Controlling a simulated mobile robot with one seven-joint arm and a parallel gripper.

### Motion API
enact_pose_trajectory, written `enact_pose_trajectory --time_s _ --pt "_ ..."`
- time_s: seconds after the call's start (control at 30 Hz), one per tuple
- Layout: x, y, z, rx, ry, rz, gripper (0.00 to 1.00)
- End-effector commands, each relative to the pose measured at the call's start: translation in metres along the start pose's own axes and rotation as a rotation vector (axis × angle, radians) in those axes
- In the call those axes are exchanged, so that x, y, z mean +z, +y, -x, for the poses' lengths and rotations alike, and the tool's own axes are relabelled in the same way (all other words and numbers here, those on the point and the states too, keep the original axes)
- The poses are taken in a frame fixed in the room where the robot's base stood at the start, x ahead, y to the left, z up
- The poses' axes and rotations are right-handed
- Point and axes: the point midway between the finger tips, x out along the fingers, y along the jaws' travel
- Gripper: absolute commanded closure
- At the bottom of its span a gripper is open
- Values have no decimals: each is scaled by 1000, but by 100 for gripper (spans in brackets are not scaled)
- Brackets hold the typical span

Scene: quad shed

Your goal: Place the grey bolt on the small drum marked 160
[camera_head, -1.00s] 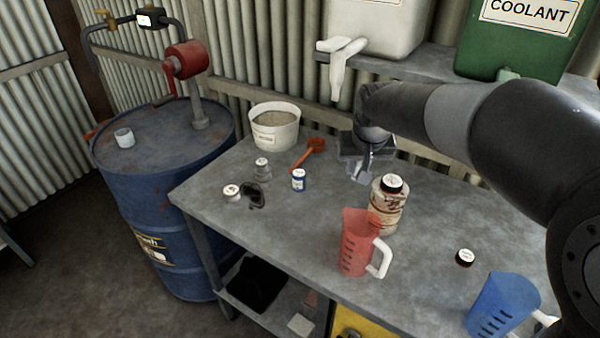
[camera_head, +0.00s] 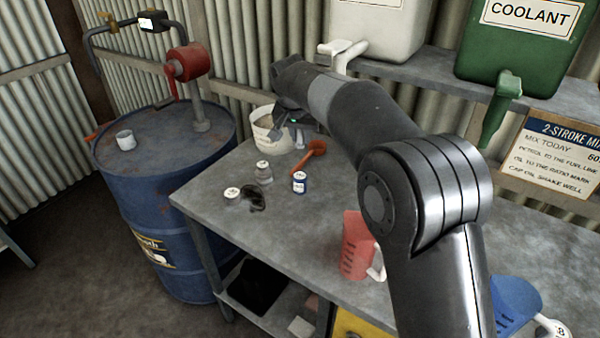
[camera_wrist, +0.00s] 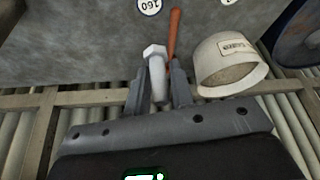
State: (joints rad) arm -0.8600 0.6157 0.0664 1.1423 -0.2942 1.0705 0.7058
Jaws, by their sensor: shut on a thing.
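My gripper (camera_wrist: 157,82) is shut on the grey bolt (camera_wrist: 155,62), whose head sticks out past the fingertips in the wrist view.
An orange scoop (camera_head: 309,156) lies behind the drum, near the white bucket (camera_head: 265,130). A grey stacked piece (camera_head: 263,173), a white-topped pot (camera_head: 232,194) and a dark object (camera_head: 254,198) stand left. A red jug (camera_head: 356,250) is at front right.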

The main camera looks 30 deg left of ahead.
Motion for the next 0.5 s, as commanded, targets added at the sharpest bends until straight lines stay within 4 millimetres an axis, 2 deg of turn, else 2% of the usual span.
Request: enact_pose_trajectory --time_s 0.2,0.5 --pt "16 0 -38 3 -4 2 100" --pt "27 0 -64 1 -2 2 100"
